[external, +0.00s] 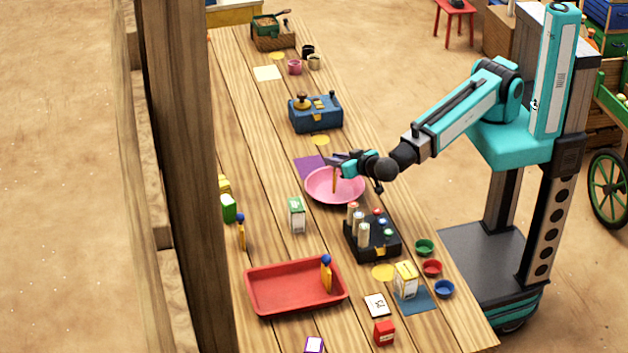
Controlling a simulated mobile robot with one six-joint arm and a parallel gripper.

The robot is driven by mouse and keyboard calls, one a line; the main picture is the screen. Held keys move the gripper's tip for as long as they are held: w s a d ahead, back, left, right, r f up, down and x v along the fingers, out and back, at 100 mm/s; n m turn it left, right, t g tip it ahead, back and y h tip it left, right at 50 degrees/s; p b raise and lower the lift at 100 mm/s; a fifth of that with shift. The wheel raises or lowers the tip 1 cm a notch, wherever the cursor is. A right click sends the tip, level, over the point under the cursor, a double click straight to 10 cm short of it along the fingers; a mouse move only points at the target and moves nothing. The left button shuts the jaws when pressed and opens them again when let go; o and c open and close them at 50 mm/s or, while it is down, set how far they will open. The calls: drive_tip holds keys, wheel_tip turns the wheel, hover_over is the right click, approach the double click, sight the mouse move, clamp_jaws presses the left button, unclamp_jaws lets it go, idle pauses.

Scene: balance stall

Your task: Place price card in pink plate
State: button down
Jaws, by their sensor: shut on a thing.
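The pink plate (320,196) is a wide, shallow round dish near the middle of the long table. My gripper (338,165) is over the plate, reaching in from the right. It is shut on a thin orange-brown thing (335,183), which hangs down over the inside of the plate. This thing is small and partly hidden by the fingers; I cannot tell if it is the price card or if it touches the plate. A white card (376,305) with a dark mark lies near the table's front right.
A purple mat (307,166) lies partly under the plate. A black rack (381,243) with several bottles stands close in front, and a green-and-white carton (297,215) is front left. A blue box (316,113) stands behind. A red tray (262,304) is nearer the front.

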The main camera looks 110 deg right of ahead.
drive_tip(key=shift+f, duration=0.75)
drive_tip(key=shift+f, duration=0.15)
drive_tip(key=c, duration=1.6)
unclamp_jaws()
drive_tip(key=shift+o, duration=0.2)
drive_tip(key=shift+r, duration=0.2)
drive_tip(key=shift+s+a+r, duration=0.1)
drive_tip(key=shift+s+a, duration=0.1)
drive_tip(key=shift+a, duration=0.3)
drive_tip(key=b+v, duration=0.4)
drive_tip(key=v, duration=0.7)
